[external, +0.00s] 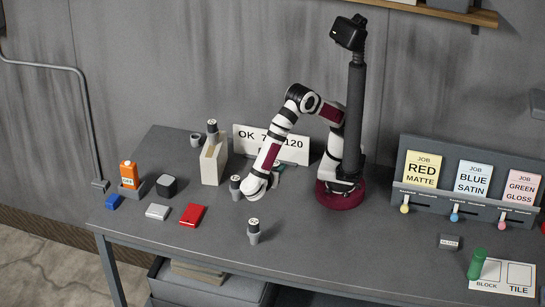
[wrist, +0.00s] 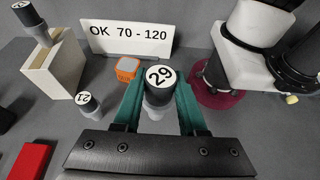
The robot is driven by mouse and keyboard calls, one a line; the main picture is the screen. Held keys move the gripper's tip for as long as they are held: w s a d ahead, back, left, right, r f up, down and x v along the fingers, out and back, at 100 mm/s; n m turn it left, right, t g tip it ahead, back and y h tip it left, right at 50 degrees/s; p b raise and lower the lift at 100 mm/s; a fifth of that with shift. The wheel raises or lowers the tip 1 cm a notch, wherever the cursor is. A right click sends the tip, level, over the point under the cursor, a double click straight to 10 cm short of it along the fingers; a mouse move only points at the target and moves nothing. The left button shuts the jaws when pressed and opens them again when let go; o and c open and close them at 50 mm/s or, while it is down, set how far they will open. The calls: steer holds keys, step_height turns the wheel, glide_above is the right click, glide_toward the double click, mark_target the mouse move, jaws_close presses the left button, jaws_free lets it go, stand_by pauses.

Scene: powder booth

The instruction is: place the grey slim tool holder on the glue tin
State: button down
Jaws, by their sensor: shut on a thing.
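My gripper (wrist: 158,98) has its green fingers shut on a grey tool holder (wrist: 160,85) with a dark top and a white disc marked 29. In the external view my wrist hides most of my gripper (external: 275,172) and all of the held holder. I cannot tell whether the holder touches the table. An orange container (external: 129,173) with a pale label stands in a small grey tray at the far left; its label is too small to read, so I cannot confirm it is the glue tin. An orange block (wrist: 126,69) with a grey face sits behind and left of my fingers.
A holder marked 21 (wrist: 88,104) stands left of my gripper. Another (external: 212,130) is on the cream box (external: 214,162); one (external: 253,231) stands in front. A red block (external: 193,215), white block (external: 158,211) and black block (external: 166,185) lie left. A sign (external: 270,144) stands behind.

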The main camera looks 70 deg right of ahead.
steer(key=w+d+r+n+t+y, duration=0.3)
steer(key=w+d+r+n+t, duration=0.35)
steer(key=w, duration=0.35)
steer(key=w+d+r+n+t+y, duration=0.3)
steer(key=w+d+r+n+t, duration=0.2)
steer(key=w+d+r, duration=0.4)
steer(key=s+f+m+g+h, duration=0.1)
steer(key=s+f+m+g, duration=0.1)
steer(key=f, duration=0.5)
steer(key=s+d+f+m+g+h, duration=0.1)
steer(key=s+f+m+g+h, duration=0.1)
steer(key=s+f, duration=0.3)
steer(key=s+d+f+m+g+h, duration=0.1)
steer(key=s+f+m+g+h, duration=0.1)
steer(key=f, duration=0.8)
steer(key=shift+s+f+m, duration=0.2)
steer(key=shift+s+m, duration=0.25)
steer(key=shift+s, duration=0.35)
steer(key=shift+c, duration=2.3)
jaws_free()
